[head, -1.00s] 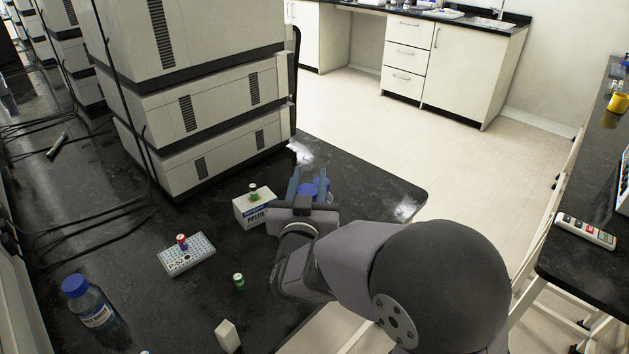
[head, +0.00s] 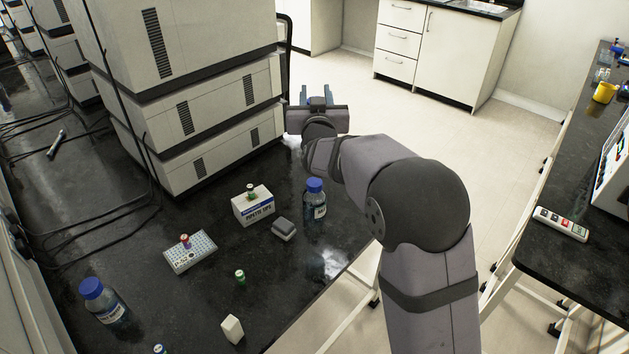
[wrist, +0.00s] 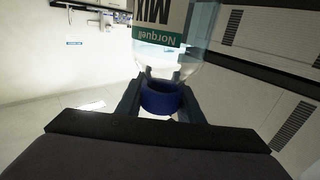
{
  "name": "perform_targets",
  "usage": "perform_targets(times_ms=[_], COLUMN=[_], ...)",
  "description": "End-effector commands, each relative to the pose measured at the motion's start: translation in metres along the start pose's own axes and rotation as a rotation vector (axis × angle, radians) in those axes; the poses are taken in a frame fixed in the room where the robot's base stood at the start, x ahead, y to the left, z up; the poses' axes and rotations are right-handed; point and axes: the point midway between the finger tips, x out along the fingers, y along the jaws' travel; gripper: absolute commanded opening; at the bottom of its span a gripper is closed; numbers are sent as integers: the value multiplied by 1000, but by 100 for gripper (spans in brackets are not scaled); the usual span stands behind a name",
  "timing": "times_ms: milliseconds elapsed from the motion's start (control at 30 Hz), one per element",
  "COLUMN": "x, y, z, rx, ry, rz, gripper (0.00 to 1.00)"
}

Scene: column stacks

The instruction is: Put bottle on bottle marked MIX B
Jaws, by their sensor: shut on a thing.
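My gripper (head: 317,92) is raised high beside the stacked white instruments. In the wrist view its fingers (wrist: 160,95) are shut on the neck and blue cap of a clear bottle (wrist: 205,62). The bottle's white and green label reads "Norquell" and "MIX"; any letter after that is out of view. Another blue-capped bottle (head: 314,198) stands upright on the black bench below, with a white label starting with "M", the rest too small to read. It is well apart from my gripper.
A pipette tips box (head: 253,208), a grey block (head: 283,229), a rack (head: 190,251) and a small green vial (head: 240,277) are on the bench. A blue-capped bottle (head: 103,301) stands front left. White instruments (head: 190,90) tower behind. The bench edge is on the right.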

Motion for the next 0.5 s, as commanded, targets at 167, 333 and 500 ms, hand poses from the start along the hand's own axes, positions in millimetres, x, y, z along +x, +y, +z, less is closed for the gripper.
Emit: perform_targets(times_ms=[167, 333, 500], x=[0, 0, 0], y=[-5, -5, -5], z=[9, 14, 37], rx=[1, 1, 0], ry=[4, 5, 0], rz=[-19, -20, -20], gripper=[0, 0, 0])
